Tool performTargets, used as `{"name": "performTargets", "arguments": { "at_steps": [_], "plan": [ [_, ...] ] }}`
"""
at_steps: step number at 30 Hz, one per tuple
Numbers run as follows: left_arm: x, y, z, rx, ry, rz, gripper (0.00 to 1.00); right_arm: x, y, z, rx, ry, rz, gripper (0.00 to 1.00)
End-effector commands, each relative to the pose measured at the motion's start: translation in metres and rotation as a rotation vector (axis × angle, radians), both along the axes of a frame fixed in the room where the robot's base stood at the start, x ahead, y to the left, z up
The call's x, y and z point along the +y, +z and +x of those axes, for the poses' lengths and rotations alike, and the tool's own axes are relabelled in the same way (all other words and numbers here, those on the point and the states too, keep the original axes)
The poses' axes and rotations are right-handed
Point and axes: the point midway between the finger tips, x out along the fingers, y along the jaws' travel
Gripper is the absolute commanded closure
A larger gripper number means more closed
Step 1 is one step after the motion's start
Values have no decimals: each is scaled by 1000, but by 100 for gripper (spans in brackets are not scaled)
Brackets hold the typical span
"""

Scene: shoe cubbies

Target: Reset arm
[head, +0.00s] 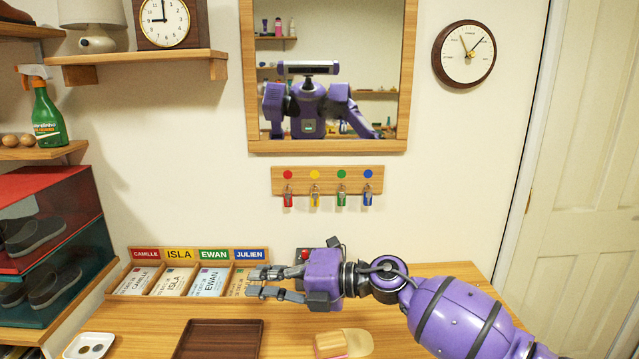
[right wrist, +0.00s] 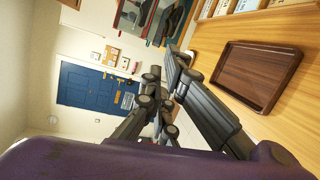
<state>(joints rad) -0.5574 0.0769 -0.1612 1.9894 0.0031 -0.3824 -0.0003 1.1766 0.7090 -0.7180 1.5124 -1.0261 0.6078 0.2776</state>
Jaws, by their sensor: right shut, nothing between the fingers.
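My right arm (head: 465,315), purple with dark joints, reaches in from the lower right of the head view, and its forearm lies roughly level above the wooden desk (head: 440,278). My right gripper (head: 254,283) points left, in front of the name-labelled card holder, and is shut with nothing between its fingers. Its dark fingers also show in the right wrist view (right wrist: 165,85). My left gripper is in neither view, though the mirror shows a reflection of my body.
The card holder (head: 120,291) stands at the desk's back. Shoe cubbies (head: 50,228) stand left. Key hooks (head: 327,181) and a mirror (head: 326,146) hang above.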

Motion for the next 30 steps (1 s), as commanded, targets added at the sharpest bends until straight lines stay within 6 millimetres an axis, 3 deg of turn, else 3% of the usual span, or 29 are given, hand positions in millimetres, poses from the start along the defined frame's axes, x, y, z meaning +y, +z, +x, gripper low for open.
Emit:
{"name": "performTargets", "arguments": {
  "at_steps": [4,7,11,14,17,20,24,30],
  "plan": [
    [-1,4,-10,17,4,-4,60,-13,3,-7,211,-216,348,100],
    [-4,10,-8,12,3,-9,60,-42,-17,-7,382,-393,521,100],
    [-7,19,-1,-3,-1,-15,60,-91,-68,-18,619,-634,684,100],
    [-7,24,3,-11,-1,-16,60,-130,-118,-39,804,-818,774,100],
    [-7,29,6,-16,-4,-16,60,-168,-171,-75,990,-993,842,100],
    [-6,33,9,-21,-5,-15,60,-202,-221,-123,1163,-1155,897,100],
    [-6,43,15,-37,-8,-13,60,-241,-280,-204,1378,-1359,971,100],
    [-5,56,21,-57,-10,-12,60,-286,-331,-328,1554,-1598,1071,100]
  ]
}}
